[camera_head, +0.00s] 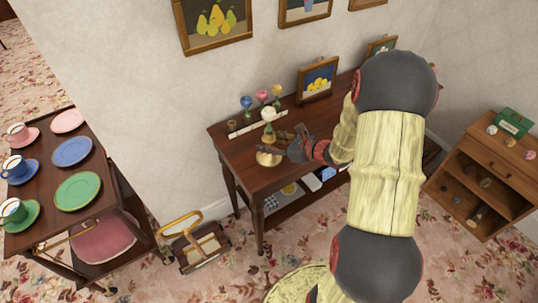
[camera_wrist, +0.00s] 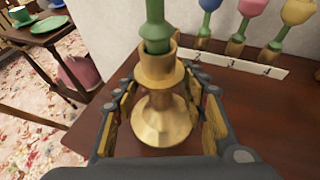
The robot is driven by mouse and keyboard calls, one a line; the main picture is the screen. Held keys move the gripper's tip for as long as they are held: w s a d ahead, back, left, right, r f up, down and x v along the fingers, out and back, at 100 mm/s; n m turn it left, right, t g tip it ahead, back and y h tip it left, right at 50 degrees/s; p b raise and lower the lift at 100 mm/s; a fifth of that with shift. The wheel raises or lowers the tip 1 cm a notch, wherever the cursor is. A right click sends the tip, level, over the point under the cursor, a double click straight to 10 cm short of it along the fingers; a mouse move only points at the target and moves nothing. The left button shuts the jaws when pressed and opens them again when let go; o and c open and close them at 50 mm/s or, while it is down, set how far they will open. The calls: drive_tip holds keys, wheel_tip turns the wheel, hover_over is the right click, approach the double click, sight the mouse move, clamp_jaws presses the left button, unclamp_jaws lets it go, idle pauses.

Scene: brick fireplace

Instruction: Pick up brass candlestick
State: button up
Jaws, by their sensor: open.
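The brass candlestick (camera_wrist: 162,122) stands upright on the dark wooden table, with a wide round base and a cup at the top. A green stem (camera_wrist: 156,28) rises from its cup; in the head view a pale flower tops it (camera_head: 268,114). My gripper (camera_wrist: 160,77) is open, with one finger on each side of the candlestick. In the wrist view a gap shows by the base; contact higher up is unclear.
Several coloured flowers in small brass holders stand behind a numbered white strip (camera_head: 258,124). A framed lemon picture (camera_head: 317,80) stands to their right on the table. A cart with plates (camera_head: 78,190) is at left; a small wooden cabinet (camera_head: 484,180) is at right.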

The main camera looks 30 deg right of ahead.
clamp_jaws()
idle(0.5)
idle(0.7)
drive_tip(key=shift+r, duration=0.1)
